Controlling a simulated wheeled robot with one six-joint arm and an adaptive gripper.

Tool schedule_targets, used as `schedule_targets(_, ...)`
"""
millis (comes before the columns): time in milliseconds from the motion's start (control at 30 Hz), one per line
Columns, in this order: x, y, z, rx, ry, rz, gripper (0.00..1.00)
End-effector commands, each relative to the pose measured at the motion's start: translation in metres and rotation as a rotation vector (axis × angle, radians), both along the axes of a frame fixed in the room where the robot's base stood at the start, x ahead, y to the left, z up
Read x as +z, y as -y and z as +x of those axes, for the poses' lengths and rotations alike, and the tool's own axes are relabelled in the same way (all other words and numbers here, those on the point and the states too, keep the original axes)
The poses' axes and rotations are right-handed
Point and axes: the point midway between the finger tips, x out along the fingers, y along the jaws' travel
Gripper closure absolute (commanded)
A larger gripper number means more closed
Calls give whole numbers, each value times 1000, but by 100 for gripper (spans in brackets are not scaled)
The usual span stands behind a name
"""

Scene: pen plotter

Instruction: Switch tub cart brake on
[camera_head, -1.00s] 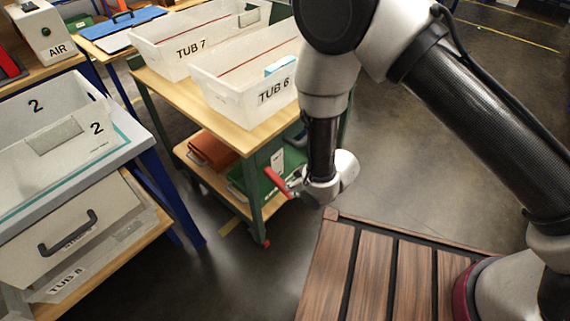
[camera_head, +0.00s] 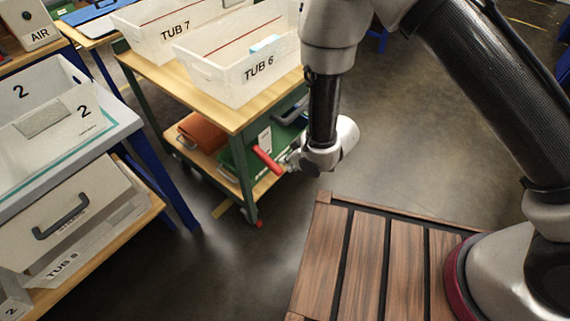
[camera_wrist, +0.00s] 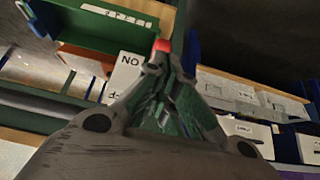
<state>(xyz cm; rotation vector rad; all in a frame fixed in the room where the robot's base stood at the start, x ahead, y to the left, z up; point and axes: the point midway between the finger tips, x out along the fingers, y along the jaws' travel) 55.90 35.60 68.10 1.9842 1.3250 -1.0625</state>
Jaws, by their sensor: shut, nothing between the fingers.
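The tub cart (camera_head: 236,120) is a wooden-topped cart with green legs, bearing the tubs marked TUB 7 (camera_head: 165,35) and TUB 6 (camera_head: 225,75). A red brake lever (camera_head: 267,160) sticks out at its near end, slanting up to the left. My gripper (camera_head: 291,161) is shut and empty, close beside the lever's lower right end. In the wrist view the red lever tip (camera_wrist: 161,45) shows just beyond my fingertips (camera_wrist: 169,62); contact cannot be told. A white label (camera_wrist: 125,75) with "NO" and partly hidden lettering stands just left of the fingertips.
The cart's lower shelf holds an orange item (camera_head: 203,132) and a green box (camera_head: 240,160). A slatted wooden deck (camera_head: 365,255) lies at the front; bare floor (camera_head: 430,150) lies right of the cart.

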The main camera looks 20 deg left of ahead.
Motion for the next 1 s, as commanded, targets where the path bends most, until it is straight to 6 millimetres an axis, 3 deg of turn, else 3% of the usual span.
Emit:
schedule_targets(300, 20, 45, -19, -2, -1, 0, 100)
schedule_targets(500, 28, 64, -27, 0, 0, 1, 100)
schedule_targets(1000, 30, 68, -28, 0, 1, 2, 100)
